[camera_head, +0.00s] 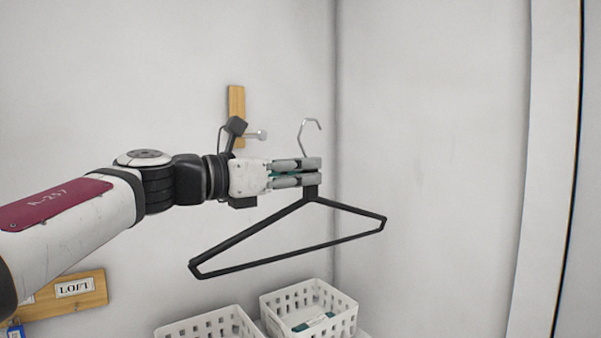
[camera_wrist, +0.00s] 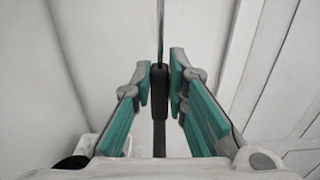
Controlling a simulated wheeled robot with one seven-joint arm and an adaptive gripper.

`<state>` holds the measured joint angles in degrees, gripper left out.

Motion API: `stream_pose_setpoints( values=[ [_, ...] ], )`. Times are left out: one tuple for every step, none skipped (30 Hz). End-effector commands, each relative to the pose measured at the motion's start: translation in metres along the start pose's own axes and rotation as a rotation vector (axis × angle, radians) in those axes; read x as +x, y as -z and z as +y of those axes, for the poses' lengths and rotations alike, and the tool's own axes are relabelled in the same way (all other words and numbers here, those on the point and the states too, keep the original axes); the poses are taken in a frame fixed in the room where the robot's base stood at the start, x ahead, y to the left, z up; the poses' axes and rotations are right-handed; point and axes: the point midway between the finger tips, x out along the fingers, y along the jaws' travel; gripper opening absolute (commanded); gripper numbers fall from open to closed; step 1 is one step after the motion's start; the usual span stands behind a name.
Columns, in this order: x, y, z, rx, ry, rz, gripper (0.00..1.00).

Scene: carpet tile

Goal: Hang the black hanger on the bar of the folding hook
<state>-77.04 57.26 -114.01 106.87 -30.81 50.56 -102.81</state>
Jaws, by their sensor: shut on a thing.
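The black hanger (camera_head: 290,259) hangs from my gripper (camera_head: 318,171) in the head view, its silver hook (camera_head: 302,135) pointing up and its triangular frame below. My gripper is shut on the hanger's neck. In the wrist view the dark neck (camera_wrist: 159,92) sits between the fingertips of my gripper (camera_wrist: 161,78), with the thin metal stem rising above. The folding hook is a wooden strip (camera_head: 236,102) on the wall with a silver bar (camera_head: 256,135) sticking out. It is left of the hanger's hook and apart from it. My wrist covers its lower part.
Two white perforated baskets stand below, one at the bottom middle (camera_head: 212,325) and one to its right (camera_head: 325,300) with a greenish item inside. A wall corner lies just right of the hanger's hook.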

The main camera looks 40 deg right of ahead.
Motion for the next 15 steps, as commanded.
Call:
stream_pose_setpoints(
  values=[
    [0.000, 0.000, 0.006, 0.000, 0.000, 0.000, 0.00],
    [0.000, 0.000, 0.008, 0.000, 0.000, 0.000, 0.00],
    [0.000, 0.000, 0.012, 0.000, 0.001, 0.000, 0.00],
    [0.000, 0.000, 0.015, 0.001, 0.000, 0.000, 0.00],
    [0.000, 0.000, 0.018, 0.000, 0.000, 0.000, 0.00],
    [0.000, 0.000, 0.021, 0.000, 0.000, 0.000, 0.00],
    [0.000, 0.000, 0.024, 0.000, 0.000, 0.000, 0.00],
    [0.000, 0.000, 0.026, 0.001, 0.000, 0.000, 0.00],
    [0.000, 0.000, 0.030, 0.001, 0.000, 0.000, 0.00],
    [0.000, 0.000, 0.033, 0.000, 0.001, 0.000, 0.00],
    [0.000, 0.000, 0.035, 0.000, 0.001, 0.000, 0.00],
    [0.000, 0.000, 0.039, 0.000, 0.000, 0.000, 0.00],
    [0.000, 0.000, 0.042, 0.000, -0.001, 0.000, 0.00],
    [0.000, 0.000, 0.045, 0.000, -0.001, 0.000, 0.00],
    [0.000, 0.000, 0.048, 0.000, 0.000, 0.000, 0.00]
  ],
)
